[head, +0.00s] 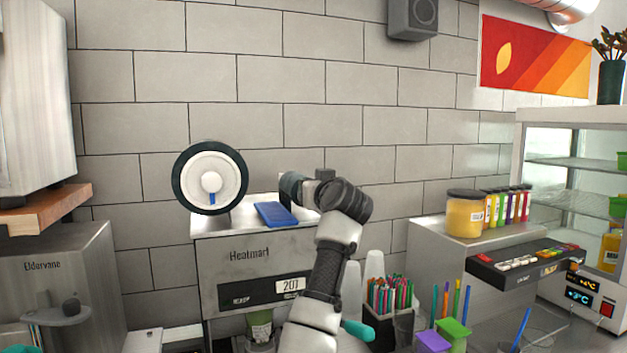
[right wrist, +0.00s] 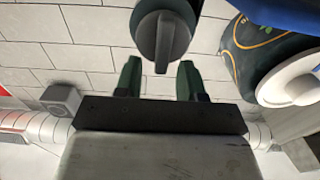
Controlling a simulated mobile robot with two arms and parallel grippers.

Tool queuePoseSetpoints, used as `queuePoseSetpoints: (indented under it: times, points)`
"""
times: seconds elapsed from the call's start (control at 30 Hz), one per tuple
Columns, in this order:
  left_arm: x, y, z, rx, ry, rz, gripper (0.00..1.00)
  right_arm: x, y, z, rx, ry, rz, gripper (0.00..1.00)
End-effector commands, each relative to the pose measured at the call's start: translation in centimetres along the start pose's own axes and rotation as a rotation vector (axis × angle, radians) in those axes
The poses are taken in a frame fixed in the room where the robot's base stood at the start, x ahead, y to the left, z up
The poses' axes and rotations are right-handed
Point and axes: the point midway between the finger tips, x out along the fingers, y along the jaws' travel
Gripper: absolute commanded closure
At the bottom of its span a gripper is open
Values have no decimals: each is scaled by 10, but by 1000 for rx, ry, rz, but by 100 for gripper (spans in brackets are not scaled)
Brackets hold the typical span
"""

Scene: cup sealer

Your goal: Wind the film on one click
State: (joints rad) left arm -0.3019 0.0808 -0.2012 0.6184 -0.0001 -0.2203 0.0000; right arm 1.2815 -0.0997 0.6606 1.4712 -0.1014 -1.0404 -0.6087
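The Heatmart cup sealer (head: 245,270) stands against the wall, its display reading about 207. A film roll with a white hub and dark rim (head: 185,180) sits on its top left. In the right wrist view the roll (right wrist: 240,62) is dark with an orange pattern and a white core. A dark round knob with a raised ridge (right wrist: 165,35) is straight ahead of my right gripper (right wrist: 160,72). The fingers are apart, with gaps visible on both sides of the ridge. In the head view the right fingers are hard to make out. My left gripper is in neither view.
A blue flat piece (head: 276,215) lies on the sealer's top. A cup (head: 261,328) is below the sealer's front. Right of my arm are a pen holder (head: 390,300), a yellow jar (head: 466,214) and several bottles. A grey cabinet marked Eldervane (head: 45,285) stands left.

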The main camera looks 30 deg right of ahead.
Motion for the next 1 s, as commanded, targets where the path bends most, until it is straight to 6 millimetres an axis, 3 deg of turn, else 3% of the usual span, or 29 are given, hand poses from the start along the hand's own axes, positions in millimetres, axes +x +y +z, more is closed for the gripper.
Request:
queuePoseSetpoints:
  times: [0.3, 0.57, 1.0]
  points:
    - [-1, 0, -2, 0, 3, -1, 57, 3, 0, 0, 0, 1, 1, 61]
    - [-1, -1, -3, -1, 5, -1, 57, 3, 0, 0, 0, 1, 0, 100]
    - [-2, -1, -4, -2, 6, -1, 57, 3, 2, 0, 68, 0, 1, 100]
